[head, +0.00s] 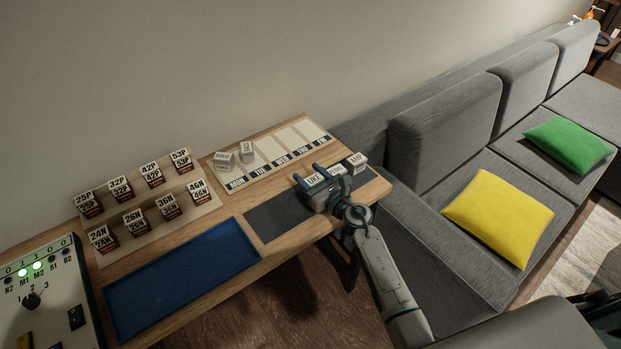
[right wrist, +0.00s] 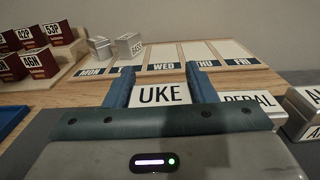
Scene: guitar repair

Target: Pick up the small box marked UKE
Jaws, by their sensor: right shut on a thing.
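The small white box marked UKE (head: 314,177) is at the right end of the table, and its label faces up in the right wrist view (right wrist: 161,95). My right gripper (head: 308,181) is shut on the UKE box, with one blue finger on each side of it; the fingers also show in the right wrist view (right wrist: 160,85). I cannot tell whether the box is clear of the table. A box marked PEDAL (right wrist: 248,100) is just right of it, partly hidden by the gripper. A box marked AMP (head: 356,160) stands farther right. My left gripper is not in view.
A day board (head: 262,150) marked MON to FRI lies behind, with two small white boxes (head: 224,160) at its left. A stepped rack (head: 150,215) of labelled boxes, a blue tray (head: 180,280), a dark mat (head: 275,216) and a switch panel (head: 50,300) are left. A grey sofa (head: 440,130) adjoins the table.

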